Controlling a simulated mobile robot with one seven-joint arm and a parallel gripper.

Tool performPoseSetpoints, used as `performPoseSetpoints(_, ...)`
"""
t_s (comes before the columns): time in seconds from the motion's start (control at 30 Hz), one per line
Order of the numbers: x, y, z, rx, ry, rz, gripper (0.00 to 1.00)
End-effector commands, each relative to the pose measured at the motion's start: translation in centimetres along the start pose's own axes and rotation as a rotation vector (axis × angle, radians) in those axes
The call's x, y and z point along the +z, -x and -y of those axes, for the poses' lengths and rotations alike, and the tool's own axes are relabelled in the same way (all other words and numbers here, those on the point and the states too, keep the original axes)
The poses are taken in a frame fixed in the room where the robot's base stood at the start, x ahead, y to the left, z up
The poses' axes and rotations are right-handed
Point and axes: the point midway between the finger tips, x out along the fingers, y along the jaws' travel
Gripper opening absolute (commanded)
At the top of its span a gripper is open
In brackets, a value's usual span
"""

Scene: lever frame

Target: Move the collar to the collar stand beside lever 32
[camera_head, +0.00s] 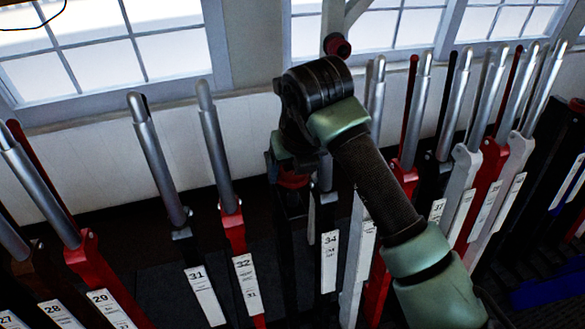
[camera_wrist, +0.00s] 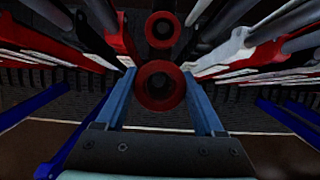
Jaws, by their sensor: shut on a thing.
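Lever 32 (camera_head: 215,150) is a silver handle on a red lower part with a white number plate. My gripper (camera_head: 288,168) points down just right of it. In the wrist view, the two blue fingers (camera_wrist: 160,88) are shut on the red ring-shaped collar (camera_wrist: 173,101). The collar also shows as a red band (camera_head: 293,181) below my gripper in the head view. A dark post (camera_head: 290,225) stands under it, between levers 32 and 34. I cannot tell whether the collar touches this post.
Lever 31 (camera_head: 155,155) stands to the left and lever 34 (camera_head: 327,215) to the right, both close. More levers crowd both sides. A second red ring (camera_wrist: 162,30) lies beyond the collar. A round red piece (camera_head: 337,45) shows behind my wrist. Windows line the back wall.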

Motion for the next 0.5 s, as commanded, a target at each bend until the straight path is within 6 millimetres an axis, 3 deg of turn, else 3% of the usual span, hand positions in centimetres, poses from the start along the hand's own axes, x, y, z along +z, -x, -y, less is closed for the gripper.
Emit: performPoseSetpoints(0.5,-0.2,-0.56,0.03,0.0,-0.001,0.001,0.21)
